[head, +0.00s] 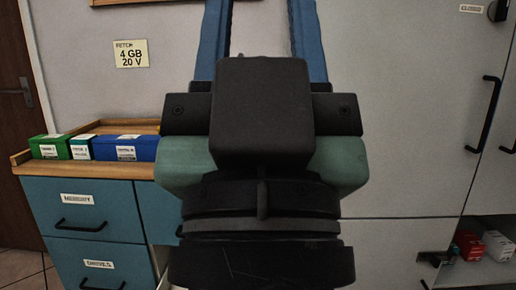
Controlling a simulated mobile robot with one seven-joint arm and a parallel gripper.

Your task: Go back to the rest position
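My gripper (257,28) fills the middle of the head view, seen from behind. Its dark housing and green-grey body stand in front of the cabinets. Its two blue fingers point up and are wide apart, with nothing visible between them. The finger ends run to the top edge of the picture, so the very tips may be cut off. No cable shows in this view.
A wooden-topped counter (137,171) with blue drawers (82,208) stands at left, holding green (50,147) and blue (126,148) boxes. Tall grey cabinets (415,110) with black handles stand behind and right. Red and white items (468,244) lie on a low shelf. A brown door is far left.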

